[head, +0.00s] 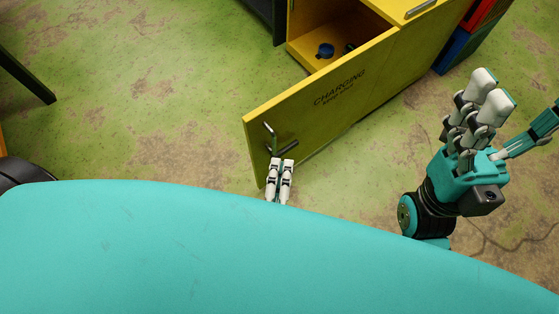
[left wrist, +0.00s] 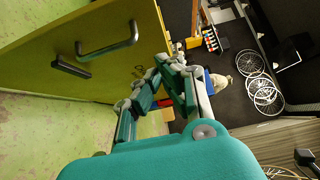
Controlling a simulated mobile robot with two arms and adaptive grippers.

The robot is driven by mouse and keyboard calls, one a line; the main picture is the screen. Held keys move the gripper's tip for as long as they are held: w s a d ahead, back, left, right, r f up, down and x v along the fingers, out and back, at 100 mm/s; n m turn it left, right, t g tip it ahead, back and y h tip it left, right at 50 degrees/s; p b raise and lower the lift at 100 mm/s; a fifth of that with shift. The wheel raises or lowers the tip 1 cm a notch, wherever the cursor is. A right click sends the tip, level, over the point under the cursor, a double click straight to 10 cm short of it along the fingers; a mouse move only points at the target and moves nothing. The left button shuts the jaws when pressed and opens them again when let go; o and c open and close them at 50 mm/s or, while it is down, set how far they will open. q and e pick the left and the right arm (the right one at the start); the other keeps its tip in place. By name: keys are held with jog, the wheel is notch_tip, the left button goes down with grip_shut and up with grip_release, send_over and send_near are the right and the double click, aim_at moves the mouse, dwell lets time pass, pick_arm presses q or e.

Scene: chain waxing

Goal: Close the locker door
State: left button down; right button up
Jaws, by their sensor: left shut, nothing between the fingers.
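The yellow locker door (head: 325,105), lettered "CHARGING", stands swung open from the yellow locker (head: 310,55). A metal handle (head: 270,130) and a darker bar beside it are near the door's free edge. The left wrist view shows the handle (left wrist: 108,42) close up. My left gripper (head: 281,166) is shut and empty beside the lower free corner of the door, below the handle. Its fingers also fill the middle of the left wrist view (left wrist: 165,68). I cannot tell whether they touch the door. My right gripper (head: 512,110) is open and empty, right of the door.
Red (head: 482,14) and blue (head: 455,50) boxes stand right of the locker. Several spoked wheels (left wrist: 265,90) show in the left wrist view. The green floor (head: 170,100) left of the door is clear.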

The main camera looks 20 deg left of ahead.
pick_arm(q)
send_near(278, 107)
jog(key=w+d, duration=0.2)
jog(key=shift+w+a+b, duration=0.5)
jog(key=shift+w+a, duration=0.85)
jog(key=shift+w, duration=0.1)
